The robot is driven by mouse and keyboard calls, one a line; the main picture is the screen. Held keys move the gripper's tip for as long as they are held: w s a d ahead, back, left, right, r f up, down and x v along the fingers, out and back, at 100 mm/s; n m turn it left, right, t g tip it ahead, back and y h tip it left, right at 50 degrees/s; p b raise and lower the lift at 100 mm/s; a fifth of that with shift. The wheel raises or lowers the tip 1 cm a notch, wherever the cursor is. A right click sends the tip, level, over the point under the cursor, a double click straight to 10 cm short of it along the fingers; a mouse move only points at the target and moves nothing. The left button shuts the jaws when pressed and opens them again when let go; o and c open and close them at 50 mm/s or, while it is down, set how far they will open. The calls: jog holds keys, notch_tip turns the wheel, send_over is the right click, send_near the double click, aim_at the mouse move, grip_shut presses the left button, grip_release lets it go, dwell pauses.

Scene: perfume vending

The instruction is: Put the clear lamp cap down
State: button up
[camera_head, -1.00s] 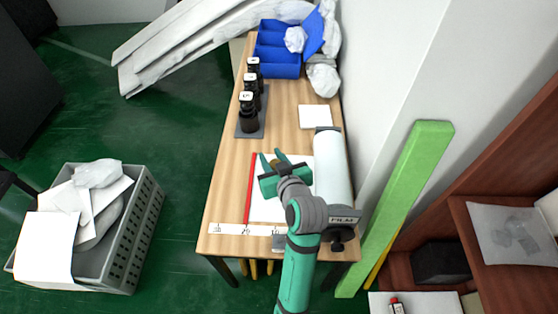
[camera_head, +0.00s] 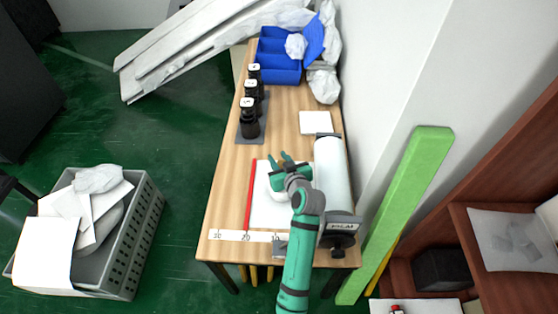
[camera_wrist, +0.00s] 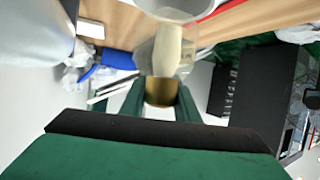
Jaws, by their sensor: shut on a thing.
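My gripper (camera_head: 280,159) is over the white sheet (camera_head: 268,208) on the wooden table. In the wrist view my gripper (camera_wrist: 161,95) is shut on a gold collar at the end of a see-through piece, which I take to be the clear lamp cap (camera_wrist: 160,50). A cream, tapered shape shows in or behind it. A clear round rim (camera_wrist: 183,10) shows at the top of that view; I cannot tell if it belongs to the same piece. In the head view the held piece is mostly hidden by my gripper.
A red strip (camera_head: 249,195) and a numbered white strip (camera_head: 228,235) border the sheet. Black bottles (camera_head: 249,120) stand on a grey tray at the left, with a blue bin (camera_head: 278,70) at the back.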

jog(key=shift+f, duration=0.45)
jog(key=shift+f, duration=0.55)
jog(key=o, duration=1.1)
jog(key=shift+r, duration=0.45)
jog(key=v, duration=1.2)
jog(key=shift+r, duration=0.15)
